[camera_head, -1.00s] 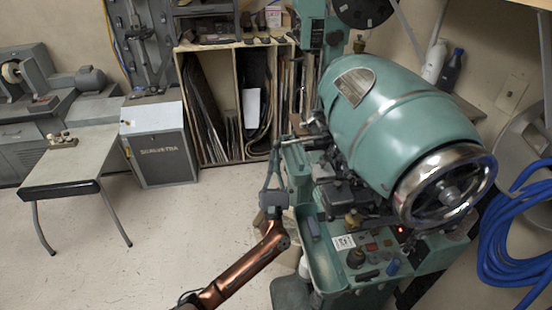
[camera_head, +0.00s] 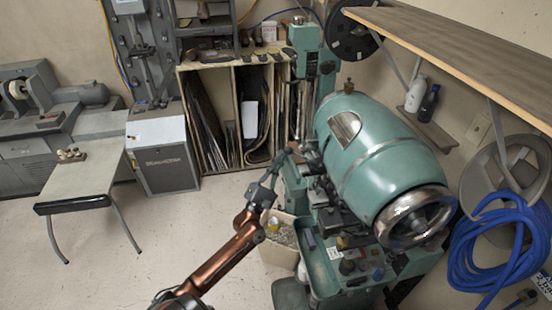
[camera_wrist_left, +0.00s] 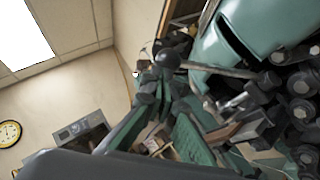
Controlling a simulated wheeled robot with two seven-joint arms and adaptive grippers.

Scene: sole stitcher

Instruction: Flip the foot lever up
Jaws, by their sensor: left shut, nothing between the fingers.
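The green sole stitcher (camera_head: 378,165) stands right of centre in the head view. A thin lever (camera_wrist_left: 215,71) with a black ball knob (camera_wrist_left: 168,58) shows in the left wrist view, sticking out from the machine; I take it as the foot lever. In the head view the knob is a small dark spot (camera_head: 293,146). My left gripper (camera_head: 279,160) is shut and empty, with its tips just below and beside the knob. In the left wrist view the fingers (camera_wrist_left: 150,84) are very close to the knob; I cannot tell whether they touch. My right gripper is out of view.
A chrome handwheel (camera_head: 416,216) and control knobs (camera_head: 360,268) are on the machine's near side. A cardboard box (camera_head: 280,242) stands on the floor beside my left arm. A wooden shelf (camera_head: 450,50) overhangs at right.

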